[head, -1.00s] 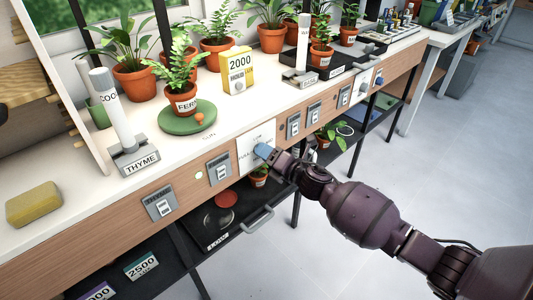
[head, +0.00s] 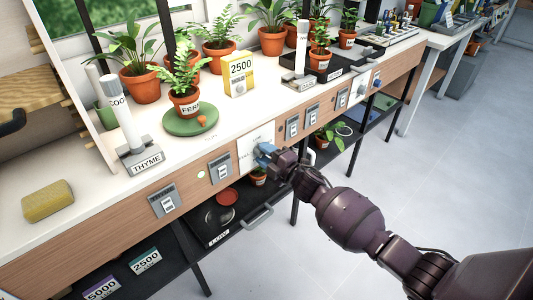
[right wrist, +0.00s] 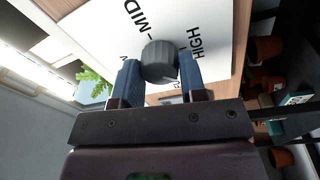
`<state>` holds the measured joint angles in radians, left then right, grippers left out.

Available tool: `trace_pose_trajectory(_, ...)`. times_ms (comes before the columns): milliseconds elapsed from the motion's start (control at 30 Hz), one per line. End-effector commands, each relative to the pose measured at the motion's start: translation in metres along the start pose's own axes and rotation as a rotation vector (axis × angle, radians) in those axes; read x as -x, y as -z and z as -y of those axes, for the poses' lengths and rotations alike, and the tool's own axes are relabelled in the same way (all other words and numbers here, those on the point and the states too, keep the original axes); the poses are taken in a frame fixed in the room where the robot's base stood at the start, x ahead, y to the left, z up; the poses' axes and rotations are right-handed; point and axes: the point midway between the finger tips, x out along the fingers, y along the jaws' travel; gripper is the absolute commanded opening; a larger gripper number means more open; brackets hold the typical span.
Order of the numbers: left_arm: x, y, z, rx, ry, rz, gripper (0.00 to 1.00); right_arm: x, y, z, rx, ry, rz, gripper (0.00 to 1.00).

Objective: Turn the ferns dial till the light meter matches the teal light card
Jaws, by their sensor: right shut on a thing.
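The ferns dial (right wrist: 160,60) is a dark grey ridged knob on a white panel (head: 251,136) in the bench front. In the right wrist view the panel shows the words MID and HIGH. My right gripper (head: 264,152) is shut on the dial, one blue finger on each side; in the head view it mostly hides the dial. The yellow light meter (head: 239,73) stands on the bench and reads 2500. The teal light card (head: 145,262) on the lower shelf also reads 2500. The potted fern (head: 185,102) sits on a green round stand (head: 190,124). My left gripper is not in view.
A purple card (head: 102,288) reading 5000 lies near the teal one. Grey switches (head: 220,168) line the bench front on both sides of the dial. The floor (head: 450,150) at right is clear.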

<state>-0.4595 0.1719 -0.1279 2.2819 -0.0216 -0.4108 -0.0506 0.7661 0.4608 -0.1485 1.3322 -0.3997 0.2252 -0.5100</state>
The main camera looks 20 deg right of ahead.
Motion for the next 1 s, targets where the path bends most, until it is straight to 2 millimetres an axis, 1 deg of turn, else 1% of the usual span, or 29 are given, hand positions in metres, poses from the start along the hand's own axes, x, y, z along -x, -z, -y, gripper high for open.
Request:
trace_pose_trajectory(33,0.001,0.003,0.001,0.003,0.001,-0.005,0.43,-0.001,0.001,-0.003,-0.047,-0.007,0.001,0.15)
trace_pose_trajectory(400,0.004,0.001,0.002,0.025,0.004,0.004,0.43,-0.001,0.002,-0.002,-0.391,-0.033,0.019,0.15)
trace_pose_trajectory(600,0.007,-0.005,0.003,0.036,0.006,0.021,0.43,-0.001,0.001,-0.002,-0.55,-0.045,0.028,0.15)
trace_pose_trajectory(800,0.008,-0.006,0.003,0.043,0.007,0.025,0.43,0.0,0.002,-0.001,-0.669,-0.054,0.034,0.15)
trace_pose_trajectory(1000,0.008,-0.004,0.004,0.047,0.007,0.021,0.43,0.0,0.001,0.0,-0.738,-0.058,0.039,0.15)
